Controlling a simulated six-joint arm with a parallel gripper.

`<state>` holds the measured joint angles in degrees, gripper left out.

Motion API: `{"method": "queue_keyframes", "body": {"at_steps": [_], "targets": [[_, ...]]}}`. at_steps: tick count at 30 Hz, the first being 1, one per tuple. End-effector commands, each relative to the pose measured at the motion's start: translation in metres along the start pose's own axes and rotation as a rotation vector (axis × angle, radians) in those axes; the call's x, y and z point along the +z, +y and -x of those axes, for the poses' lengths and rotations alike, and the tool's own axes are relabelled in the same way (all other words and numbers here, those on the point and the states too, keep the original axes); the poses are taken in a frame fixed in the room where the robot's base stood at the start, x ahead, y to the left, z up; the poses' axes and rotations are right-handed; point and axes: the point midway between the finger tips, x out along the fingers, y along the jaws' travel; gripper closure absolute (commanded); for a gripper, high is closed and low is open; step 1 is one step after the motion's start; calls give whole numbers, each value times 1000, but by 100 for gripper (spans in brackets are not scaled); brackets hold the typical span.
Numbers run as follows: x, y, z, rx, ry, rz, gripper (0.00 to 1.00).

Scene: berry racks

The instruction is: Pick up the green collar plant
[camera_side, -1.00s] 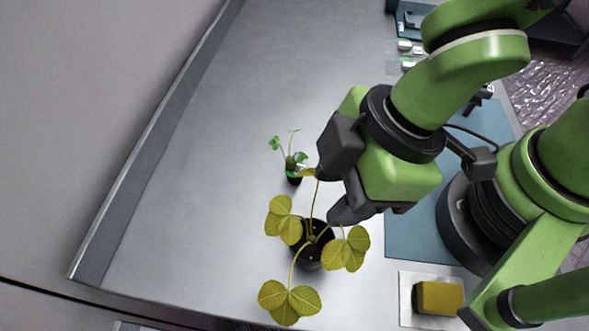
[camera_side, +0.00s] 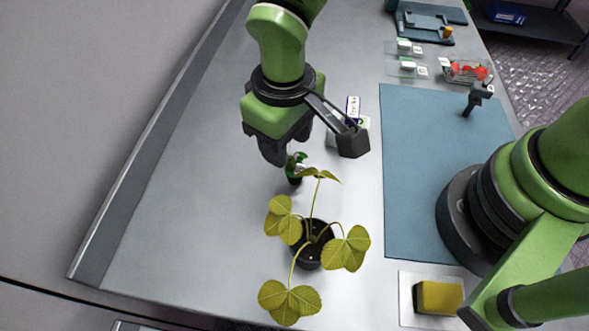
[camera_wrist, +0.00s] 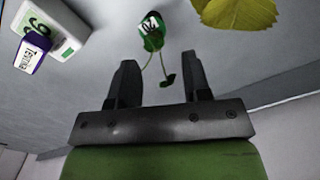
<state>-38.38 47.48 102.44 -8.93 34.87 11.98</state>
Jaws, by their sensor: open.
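The green collar plant (camera_side: 295,167) is a small seedling in a dark pot, upright on the grey table. In the side view my gripper partly hides its leaves. My gripper (camera_side: 284,150) is above and behind it, pointing down and empty. In the wrist view the open jaws (camera_wrist: 160,76) have the plant's thin stems and a small leaf between them in the picture. Its green collar with a white tag (camera_wrist: 151,26) lies just beyond the fingertips. I cannot tell whether the fingers touch it.
A larger plant with yellow-green leaves (camera_side: 346,249) in a black pot stands close in front; one leaf reaches near the small plant. A blue mat (camera_side: 420,180) and a yellow sponge (camera_side: 438,297) lie right. Table's left is clear.

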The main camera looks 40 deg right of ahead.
Motion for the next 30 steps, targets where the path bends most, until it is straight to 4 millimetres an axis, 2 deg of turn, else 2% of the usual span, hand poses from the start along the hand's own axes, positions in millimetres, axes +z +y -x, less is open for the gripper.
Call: {"method": "queue_keyframes", "body": {"at_steps": [6,9,17,18,24,30], "targets": [[6,5,-34,2,-5,-1,56],[6,5,-44,2,-3,-2,56],[5,5,-48,1,1,-2,56],[5,5,-48,1,1,-2,58],[5,5,-48,1,1,-1,100],[6,5,-48,2,-1,-1,100]]}}
